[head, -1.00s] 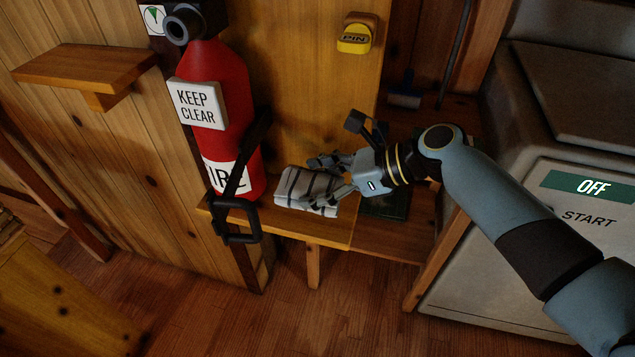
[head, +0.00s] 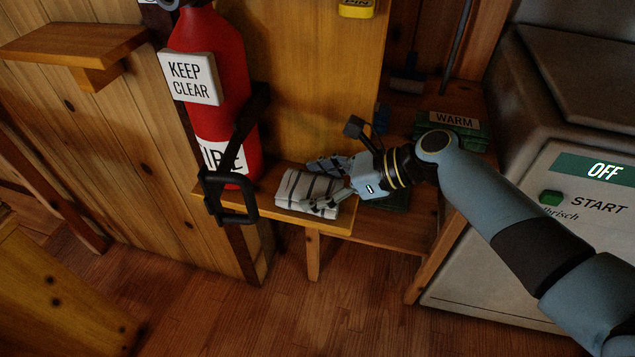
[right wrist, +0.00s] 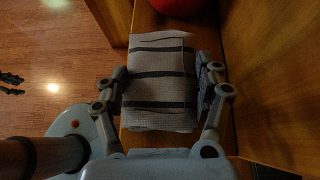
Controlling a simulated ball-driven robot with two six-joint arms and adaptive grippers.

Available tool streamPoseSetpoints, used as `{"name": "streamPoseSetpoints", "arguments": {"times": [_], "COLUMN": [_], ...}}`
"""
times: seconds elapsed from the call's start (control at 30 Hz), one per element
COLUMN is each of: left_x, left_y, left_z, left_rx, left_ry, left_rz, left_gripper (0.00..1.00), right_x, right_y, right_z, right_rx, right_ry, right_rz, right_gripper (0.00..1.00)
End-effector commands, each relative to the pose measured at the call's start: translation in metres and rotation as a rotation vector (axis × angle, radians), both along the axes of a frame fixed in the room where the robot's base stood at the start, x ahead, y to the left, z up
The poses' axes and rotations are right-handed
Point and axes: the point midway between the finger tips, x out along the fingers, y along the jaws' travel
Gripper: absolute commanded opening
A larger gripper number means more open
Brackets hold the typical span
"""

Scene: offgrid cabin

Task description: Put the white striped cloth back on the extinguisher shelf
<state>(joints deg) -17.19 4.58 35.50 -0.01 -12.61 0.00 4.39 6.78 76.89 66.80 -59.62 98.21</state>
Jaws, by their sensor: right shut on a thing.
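The white cloth with dark stripes (head: 300,188) lies folded on the wooden extinguisher shelf (head: 268,211), to the right of the red extinguisher (head: 222,120). My right gripper (head: 326,186) reaches in from the right at shelf height, with its fingers on both sides of the cloth. In the right wrist view the cloth (right wrist: 162,80) sits between the two fingers, and the right gripper (right wrist: 164,88) is shut on it. The cloth appears to rest on the shelf board.
A black strap with a buckle (head: 230,200) hangs in front of the extinguisher. A green box marked WARM (head: 453,122) stands on a surface behind my arm. A grey machine with a START button (head: 551,197) stands at the right. A small empty wooden shelf (head: 75,45) is at upper left.

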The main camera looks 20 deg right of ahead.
Motion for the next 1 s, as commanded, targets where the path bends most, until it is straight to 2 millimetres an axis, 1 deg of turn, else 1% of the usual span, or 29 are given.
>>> {"name": "streamPoseSetpoints", "arguments": {"times": [0.67, 0.7, 0.9, 1.0], "left_x": [0.0003, 0.0004, 0.0005, 0.0005], "left_y": [-0.0001, -0.0001, -0.0001, -0.0001], "left_z": [-0.0012, -0.0012, -0.001, -0.001], "left_rx": [0.0, 0.0, 0.0, 0.0], "left_ry": [-0.001, -0.001, -0.001, -0.001], "left_rz": [0.0, 0.0, 0.0, 0.0], "left_gripper": [0.4, 0.4, 0.4, 0.4], "right_x": [0.0001, 0.0002, 0.0001, 0.0001], "right_y": [0.0, 0.0, 0.0001, 0.0001], "right_z": [-0.0032, -0.0031, -0.003, -0.003], "right_rx": [0.0, 0.001, 0.0, 0.0], "right_ry": [0.001, 0.0, 0.0, 0.0], "right_rz": [-0.001, -0.001, 0.0, 0.0], "right_gripper": [0.23, 0.7, 0.97, 0.98]}}
